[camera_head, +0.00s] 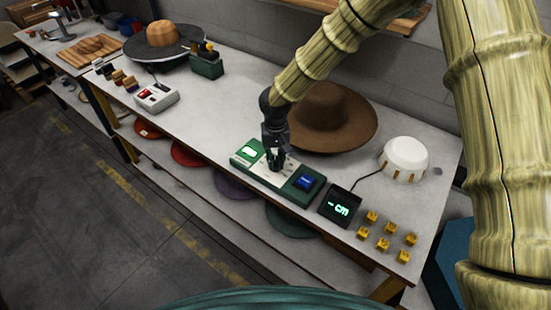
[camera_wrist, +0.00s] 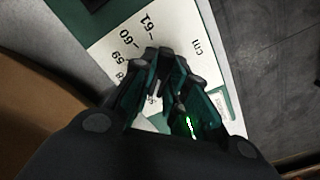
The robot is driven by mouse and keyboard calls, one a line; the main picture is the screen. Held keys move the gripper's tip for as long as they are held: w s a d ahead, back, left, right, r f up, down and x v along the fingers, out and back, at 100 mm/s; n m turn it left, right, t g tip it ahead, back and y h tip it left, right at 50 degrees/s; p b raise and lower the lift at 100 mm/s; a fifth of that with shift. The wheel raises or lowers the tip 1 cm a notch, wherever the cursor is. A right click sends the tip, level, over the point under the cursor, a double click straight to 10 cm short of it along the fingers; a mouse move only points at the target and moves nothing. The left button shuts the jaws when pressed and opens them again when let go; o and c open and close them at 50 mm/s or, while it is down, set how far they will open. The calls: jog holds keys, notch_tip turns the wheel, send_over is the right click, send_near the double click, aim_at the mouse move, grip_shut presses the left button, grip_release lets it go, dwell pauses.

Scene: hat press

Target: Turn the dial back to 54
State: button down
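The dial's green control box (camera_head: 241,161) stands near the front edge of the bench, with a white scale plate on top. In the wrist view the white plate (camera_wrist: 180,30) shows cm marks, with 61, 60 and 59 readable. My gripper (camera_head: 275,164) points down at the middle of this plate. In the wrist view the fingertips of my gripper (camera_wrist: 167,62) are close together over the scale's centre. They hide the dial and its pointer, so I cannot tell its setting or whether the fingers hold it. The small black display (camera_head: 340,206) shows a dash and "cm".
A brown hat (camera_head: 335,115) lies just behind the box. A white dome device (camera_head: 404,155) and several yellow blocks (camera_head: 384,242) are to the right. A blue button (camera_head: 306,182) is on the box's right end. A grey switch box (camera_head: 156,97) stands left, with clear bench between.

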aim_at(276, 161)
jog(key=shift+n, duration=0.3)
jog(key=n, duration=0.5)
jog(key=shift+n, duration=0.3)
jog(key=n, duration=0.6)
jog(key=shift+p, duration=0.3)
dwell(0.3)
jog(key=c, duration=1.4)
grip_release()
jog(key=shift+r, duration=0.1)
notch_tip(276, 161, up, 12)
jog(key=shift+f, duration=0.1)
